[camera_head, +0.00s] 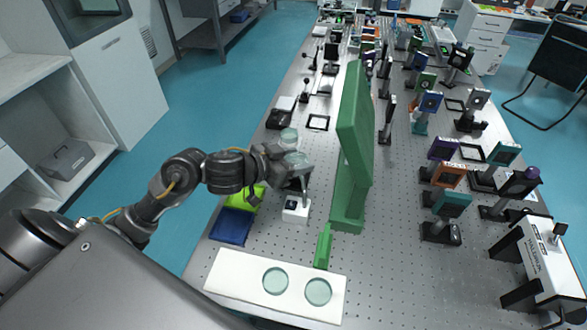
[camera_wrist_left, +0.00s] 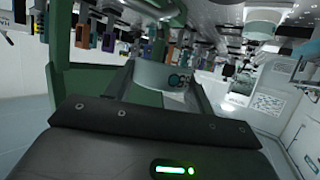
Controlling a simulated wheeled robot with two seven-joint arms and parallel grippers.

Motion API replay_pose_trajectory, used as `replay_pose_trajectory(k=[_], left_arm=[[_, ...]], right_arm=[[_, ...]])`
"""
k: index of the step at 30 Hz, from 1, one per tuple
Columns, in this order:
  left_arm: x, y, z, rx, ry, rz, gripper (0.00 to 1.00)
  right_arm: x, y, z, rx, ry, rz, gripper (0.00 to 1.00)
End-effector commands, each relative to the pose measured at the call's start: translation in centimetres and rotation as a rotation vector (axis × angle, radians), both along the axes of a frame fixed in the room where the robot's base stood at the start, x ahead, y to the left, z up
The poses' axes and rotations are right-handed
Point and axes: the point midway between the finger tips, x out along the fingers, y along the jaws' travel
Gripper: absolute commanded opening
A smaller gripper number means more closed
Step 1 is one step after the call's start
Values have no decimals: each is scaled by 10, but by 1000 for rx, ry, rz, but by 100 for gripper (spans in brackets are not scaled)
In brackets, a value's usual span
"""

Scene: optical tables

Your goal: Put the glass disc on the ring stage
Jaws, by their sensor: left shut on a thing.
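My left gripper (camera_head: 298,163) is shut on a pale, see-through glass disc (camera_head: 297,158), held above the table beside the green upright. Two more glass discs (camera_head: 275,281) (camera_head: 318,291) lie on a white slab (camera_head: 232,274) at the near edge. A small white block with a dark spot (camera_head: 296,211) stands below the gripper. I cannot tell which fixture is the ring stage.
A tall green upright (camera_head: 354,130) stands close to the gripper's right, with a low green piece (camera_head: 323,246) nearer. Mounted optics crowd the right; the perforated table (camera_head: 390,260) is bare at near centre.

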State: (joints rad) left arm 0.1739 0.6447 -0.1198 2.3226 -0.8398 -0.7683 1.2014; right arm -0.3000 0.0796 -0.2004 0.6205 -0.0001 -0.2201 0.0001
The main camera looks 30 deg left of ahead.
Motion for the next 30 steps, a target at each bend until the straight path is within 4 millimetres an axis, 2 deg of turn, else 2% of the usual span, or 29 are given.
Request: replay_pose_trajectory(k=[3, 6, 12, 20, 27, 30], left_arm=[[28, 17, -16, -5, 1, 4, 27], [42, 25, -39, -6, 5, 3, 27], [61, 36, -61, -2, 0, 0, 27], [66, 39, -68, -1, -1, -1, 27], [70, 41, -97, -4, 2, -2, 27], [70, 42, -103, -1, -1, -1, 27]], right_arm=[[0, 0, -7, 0, 0, 0, 36], [0, 0, -15, 0, 0, 0, 36], [0, 0, -17, 0, 0, -1, 36], [0, 0, -18, 0, 0, -1, 36], [0, 0, -17, 0, 1, -1, 36], [0, 0, -16, 0, 1, -1, 36]])
